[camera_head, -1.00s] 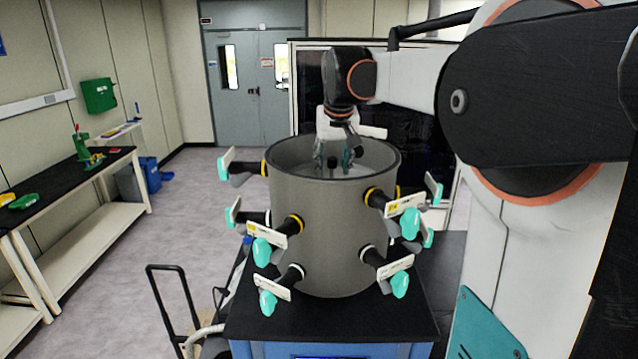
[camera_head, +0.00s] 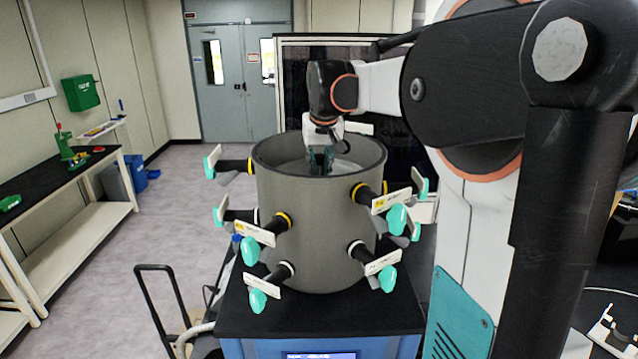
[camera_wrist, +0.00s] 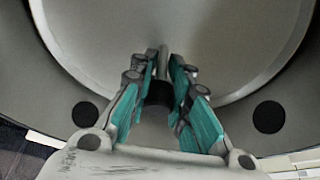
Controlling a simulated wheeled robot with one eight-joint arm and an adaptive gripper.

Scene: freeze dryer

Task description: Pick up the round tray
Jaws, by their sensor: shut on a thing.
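The round tray is a pale grey disc with a raised rim; it fills the upper part of the wrist view (camera_wrist: 235,50). It lies inside a tall grey drum (camera_head: 310,225), whose wall hides most of it in the head view. My gripper (camera_head: 320,160) reaches down through the drum's open top. In the wrist view, its teal-padded fingers (camera_wrist: 165,62) are closed around a slim upright post (camera_wrist: 162,66) at the tray's middle. Whether the tray is clear of the drum floor cannot be seen.
The drum stands on a black-topped blue unit (camera_head: 320,318). Several black ports with teal knobs (camera_head: 397,219) and white labels stick out around it. A dark cabinet (camera_head: 300,85) stands behind. A bench (camera_head: 70,185) is at the left, with open floor between. A cart handle (camera_head: 160,268) stands front left.

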